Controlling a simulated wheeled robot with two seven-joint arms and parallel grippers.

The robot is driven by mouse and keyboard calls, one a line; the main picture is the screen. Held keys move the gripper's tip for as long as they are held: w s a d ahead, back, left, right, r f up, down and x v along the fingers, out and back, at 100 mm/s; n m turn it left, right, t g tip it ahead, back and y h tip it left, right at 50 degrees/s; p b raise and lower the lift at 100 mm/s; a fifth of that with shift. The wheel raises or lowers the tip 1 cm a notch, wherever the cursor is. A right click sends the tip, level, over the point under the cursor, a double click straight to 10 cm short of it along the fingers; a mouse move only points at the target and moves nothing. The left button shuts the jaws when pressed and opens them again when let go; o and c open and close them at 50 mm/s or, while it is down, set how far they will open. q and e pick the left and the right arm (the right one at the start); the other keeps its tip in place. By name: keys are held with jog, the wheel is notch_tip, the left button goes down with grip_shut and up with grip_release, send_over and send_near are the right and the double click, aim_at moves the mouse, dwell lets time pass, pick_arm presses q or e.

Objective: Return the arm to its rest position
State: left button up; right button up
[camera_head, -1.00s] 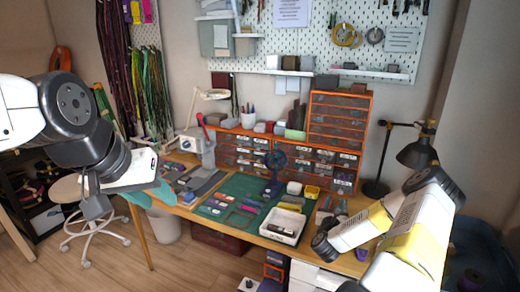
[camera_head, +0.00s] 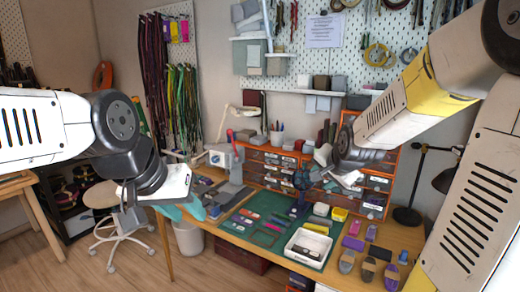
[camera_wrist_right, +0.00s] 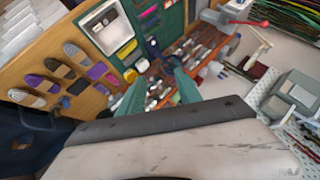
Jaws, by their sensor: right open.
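My left gripper (camera_head: 188,208) has teal fingers and hangs past the table's left edge in the head view. The white wrist housing covers part of it, so its opening does not show clearly. My right arm reaches in from the upper right, with its dark wrist in front of the orange drawer unit (camera_head: 262,172). In the right wrist view my right gripper (camera_wrist_right: 160,82) shows two teal fingers spread apart with nothing between them. They are above the table and not touching anything that I can see.
A black lamp (camera_head: 443,180) stands at the right.

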jog(key=s+a+r+n+g, duration=0.1)
jog(key=s+n, duration=0.2)
jog(key=s, duration=0.4)
jog(key=s+a+r+n+g+y, duration=0.1)
jog(key=s+r+n, duration=0.1)
jog(key=s, duration=0.6)
jog(key=s+a+r+n+g, duration=0.1)
jog(key=s+n, duration=0.3)
jog(key=s, duration=0.4)
jog(key=shift+a+r, duration=0.25)
jog(key=shift+a, duration=0.05)
